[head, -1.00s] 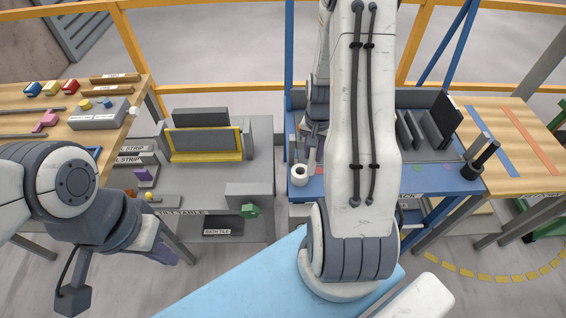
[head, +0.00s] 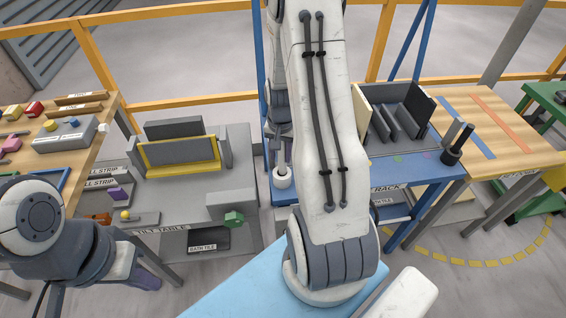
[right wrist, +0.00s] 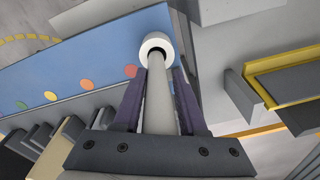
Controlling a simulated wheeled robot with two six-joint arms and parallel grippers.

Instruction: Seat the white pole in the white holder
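The white holder (head: 283,182), a short ring with a dark hole, stands on the blue table beside its left edge; it also shows in the right wrist view (right wrist: 146,43). My right gripper (right wrist: 161,78) is shut on the white pole (right wrist: 158,108), with a dark finger on each side. The pole's far end overlaps the near side of the hole; I cannot tell whether it is inside. In the head view the pole (head: 282,155) appears upright above the holder, and my right arm partly hides the gripper. My left gripper (head: 146,282) is low at the left, away from the holder.
A grey tilt table (head: 190,215) with a yellow frame stands left of the blue table (head: 430,165). A grey rack (head: 395,125) and a dark upright cylinder (head: 452,155) are right of the holder. Coloured dots mark the blue table.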

